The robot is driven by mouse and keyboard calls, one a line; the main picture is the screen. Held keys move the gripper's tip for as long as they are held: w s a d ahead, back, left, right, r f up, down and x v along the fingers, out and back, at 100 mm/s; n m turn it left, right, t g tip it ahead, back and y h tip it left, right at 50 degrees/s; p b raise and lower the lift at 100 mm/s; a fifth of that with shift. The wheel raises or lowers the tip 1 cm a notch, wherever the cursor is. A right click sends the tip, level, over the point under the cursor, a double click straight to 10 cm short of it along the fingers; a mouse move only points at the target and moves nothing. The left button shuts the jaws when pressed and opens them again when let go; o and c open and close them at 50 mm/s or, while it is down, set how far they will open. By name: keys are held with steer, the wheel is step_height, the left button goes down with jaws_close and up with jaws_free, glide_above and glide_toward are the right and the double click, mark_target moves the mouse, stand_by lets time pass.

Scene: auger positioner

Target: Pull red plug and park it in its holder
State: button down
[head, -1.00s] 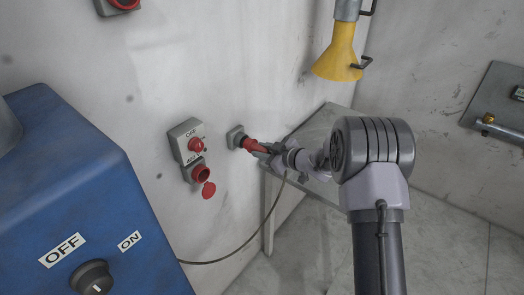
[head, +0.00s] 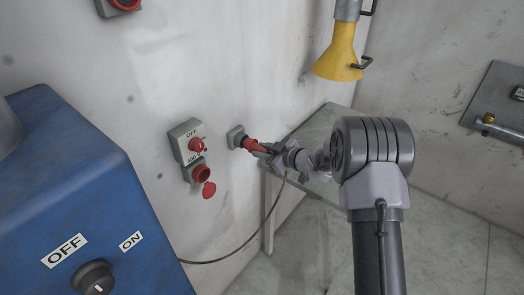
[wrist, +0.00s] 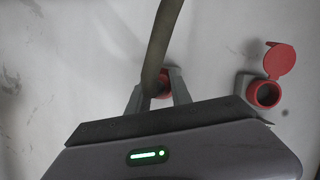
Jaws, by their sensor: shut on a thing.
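The red plug (head: 254,145) is at the mouth of a small grey holder (head: 235,136) on the wall, right of the switch box. I cannot tell how deep it sits. My gripper (head: 267,149) is shut on the plug's rear. In the wrist view my gripper's fingers (wrist: 158,88) stand either side of the plug (wrist: 164,76), which is mostly hidden by its cable (wrist: 160,45). The red socket (head: 201,173) under the switch box is empty, its round lid (head: 209,190) hanging open. The socket also shows in the wrist view (wrist: 265,94).
The grey switch box (head: 188,141) with a red knob is left of the holder. The plug's cable (head: 266,218) loops down and left. A blue cabinet (head: 70,170) fills the lower left. A grey table (head: 318,128) stands behind my arm, below a yellow funnel (head: 338,55).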

mark_target(254, 146)
steer(key=shift+w+a, duration=1.05)
steer(key=shift+a, duration=0.15)
stand_by(0.5)
steer(key=shift+w, duration=0.1)
steer(key=c, duration=1.1)
jaws_free()
steer(key=shift+a, duration=0.15)
steer(key=p+v, duration=0.3)
steer(key=v, duration=1.4)
steer(key=shift+r, duration=0.1)
